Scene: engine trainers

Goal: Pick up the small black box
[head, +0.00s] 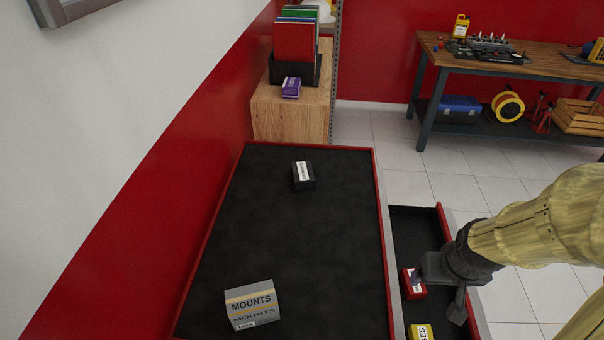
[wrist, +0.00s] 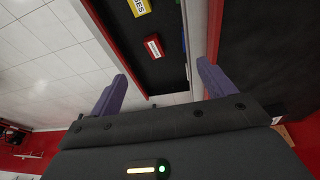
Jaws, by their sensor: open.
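The small black box (head: 308,184) with a white label sits on the black top of the red cabinet (head: 290,240), toward its far end.
The open drawer (head: 412,225) holds a red box (head: 413,291) and a yellow box (head: 420,332). A grey MOUNTS box (head: 252,305) stands at the cabinet top's near left. A wooden cabinet (head: 292,115) stands behind. The middle of the top is clear.

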